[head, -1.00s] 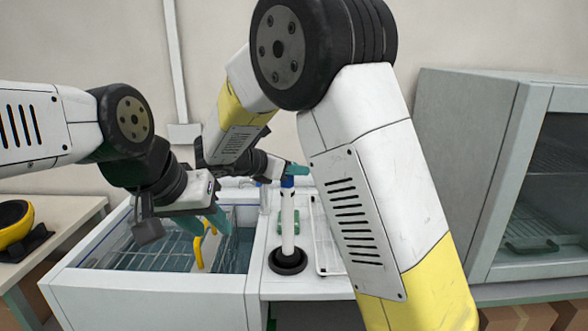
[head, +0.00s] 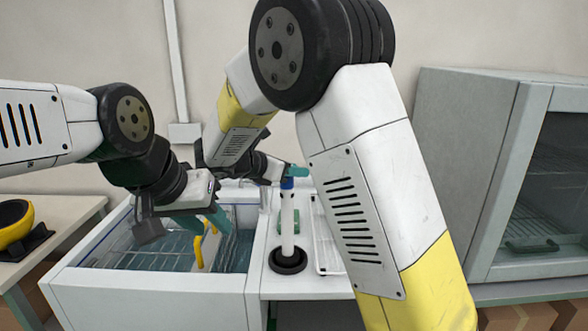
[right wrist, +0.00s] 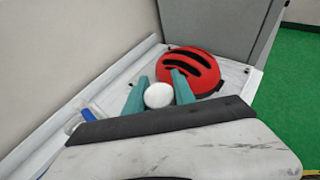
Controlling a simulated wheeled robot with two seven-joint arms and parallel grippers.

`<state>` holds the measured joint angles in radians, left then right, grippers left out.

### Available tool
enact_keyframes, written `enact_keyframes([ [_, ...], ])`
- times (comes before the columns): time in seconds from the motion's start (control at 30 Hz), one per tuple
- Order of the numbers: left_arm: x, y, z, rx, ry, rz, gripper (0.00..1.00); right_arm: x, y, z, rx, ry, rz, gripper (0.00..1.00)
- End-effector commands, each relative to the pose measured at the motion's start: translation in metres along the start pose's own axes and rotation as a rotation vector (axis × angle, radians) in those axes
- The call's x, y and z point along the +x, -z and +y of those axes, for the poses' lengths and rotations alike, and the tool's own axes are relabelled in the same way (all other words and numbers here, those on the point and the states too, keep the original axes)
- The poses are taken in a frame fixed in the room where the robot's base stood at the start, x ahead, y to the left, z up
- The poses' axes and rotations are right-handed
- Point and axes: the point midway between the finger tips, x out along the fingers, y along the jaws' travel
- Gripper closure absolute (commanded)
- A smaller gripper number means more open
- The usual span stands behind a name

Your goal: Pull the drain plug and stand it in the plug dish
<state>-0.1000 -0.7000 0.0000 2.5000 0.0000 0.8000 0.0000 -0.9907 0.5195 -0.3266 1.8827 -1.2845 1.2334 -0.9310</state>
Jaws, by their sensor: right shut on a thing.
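The drain plug (head: 287,222) is a tall white pipe with a blue collar near its top. It stands upright on the counter right of the sink. Its foot is in a black round dish (head: 288,264), seemingly the plug dish; whether it rests on the bottom I cannot tell. My right gripper (head: 298,171) is shut on the plug's top. In the right wrist view its white round end (right wrist: 158,95) sits between the teal fingers. My left gripper (head: 207,221) hangs over the sink (head: 150,300), fingers apart, near a yellow handle (head: 204,250).
The sink holds water and a wire rack (head: 130,262). A red slotted object (right wrist: 195,72) lies beyond my right fingers. A grey cabinet (head: 465,160) stands right; my right arm hides some counter.

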Motion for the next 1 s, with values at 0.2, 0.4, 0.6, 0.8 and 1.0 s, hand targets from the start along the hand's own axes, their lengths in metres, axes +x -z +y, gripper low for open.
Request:
enact_keyframes([
  [0.2,0.0,0.0,0.0,0.0,0.0,0.0,0.64,0.002,0.004,0.0,-0.001,0.0,-0.001,1.0],
  [0.4,0.0,0.0,0.0,0.0,0.0,0.0,0.64,0.003,0.006,0.0,0.0,0.0,-0.001,0.6],
  [0.6,0.0,0.0,0.0,0.0,0.0,0.0,0.64,0.003,0.006,0.0,0.0,0.0,0.0,0.6],
  [0.8,0.0,0.0,0.0,0.0,0.0,0.0,0.64,-0.002,0.007,0.0,-0.001,-0.001,0.0,0.6],
  [1.0,0.0,0.0,0.0,0.0,0.0,0.0,0.64,-0.018,0.006,0.0,0.0,0.0,0.0,0.6],
])
